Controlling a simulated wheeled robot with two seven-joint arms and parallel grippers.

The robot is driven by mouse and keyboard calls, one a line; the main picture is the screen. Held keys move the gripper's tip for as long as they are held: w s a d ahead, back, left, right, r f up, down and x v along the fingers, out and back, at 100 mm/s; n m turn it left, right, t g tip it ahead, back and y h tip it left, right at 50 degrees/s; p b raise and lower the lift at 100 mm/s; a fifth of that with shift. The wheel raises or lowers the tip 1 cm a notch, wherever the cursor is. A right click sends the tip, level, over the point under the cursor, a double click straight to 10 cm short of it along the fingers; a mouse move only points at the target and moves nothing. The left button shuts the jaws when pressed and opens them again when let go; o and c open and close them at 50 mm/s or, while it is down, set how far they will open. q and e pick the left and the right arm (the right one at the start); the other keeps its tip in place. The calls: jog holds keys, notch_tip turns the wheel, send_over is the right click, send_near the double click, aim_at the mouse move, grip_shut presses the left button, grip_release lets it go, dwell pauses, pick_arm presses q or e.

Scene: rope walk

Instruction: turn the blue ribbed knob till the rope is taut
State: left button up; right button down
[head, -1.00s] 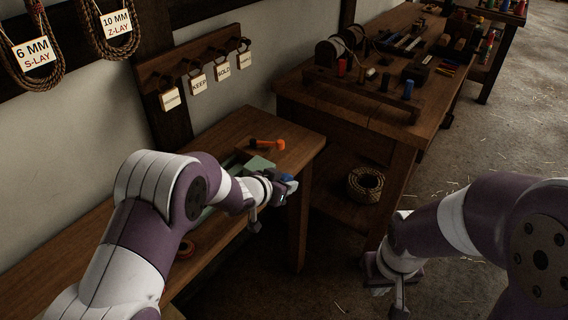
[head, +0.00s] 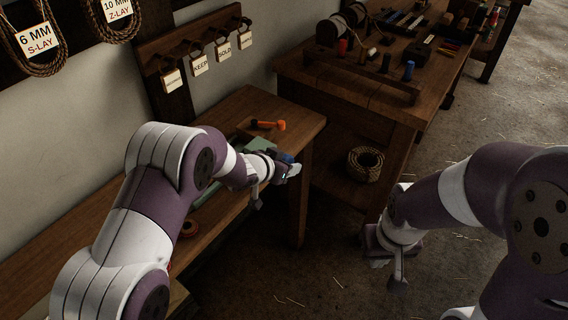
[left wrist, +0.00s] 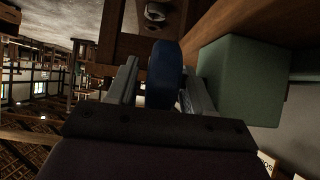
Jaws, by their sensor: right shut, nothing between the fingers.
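The blue ribbed knob (left wrist: 164,72) stands between the two fingers of my left gripper (left wrist: 160,85) in the left wrist view. A narrow gap shows on the knob's left side; on its right side the finger looks very close or touching. In the head view my left gripper (head: 275,180) is at the bench's front edge, and only a bit of the blue knob (head: 286,158) shows past it. A green block (left wrist: 240,80) sits beside the knob. My right gripper (head: 385,262) is shut and empty, low over the floor. I cannot make out the rope being tightened.
An orange-handled tool (head: 268,125) lies on the bench (head: 225,115) behind the green block. A second table (head: 350,95) with spools and tools stands at the back right, a rope coil (head: 365,163) on its lower shelf. Rope hanks and tags hang on the wall.

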pick_arm(q)
jog(key=p+v, duration=0.1)
jog(key=v, duration=1.1)
jog(key=shift+s+r+p, duration=0.2)
jog(key=shift+s+p, duration=0.05)
jog(key=shift+p, duration=0.15)
jog(key=shift+a, duration=0.15)
notch_tip(320, 180, down, 6)
jog(key=s+t+h, duration=0.1)
jog(key=t+h, duration=0.3)
jog(key=t, duration=0.2)
jog(key=x, duration=1)
jog(key=shift+w+f+p, duration=0.2)
jog(key=shift+w+p, duration=0.15)
jog(key=shift+w, duration=0.1)
grip_shut()
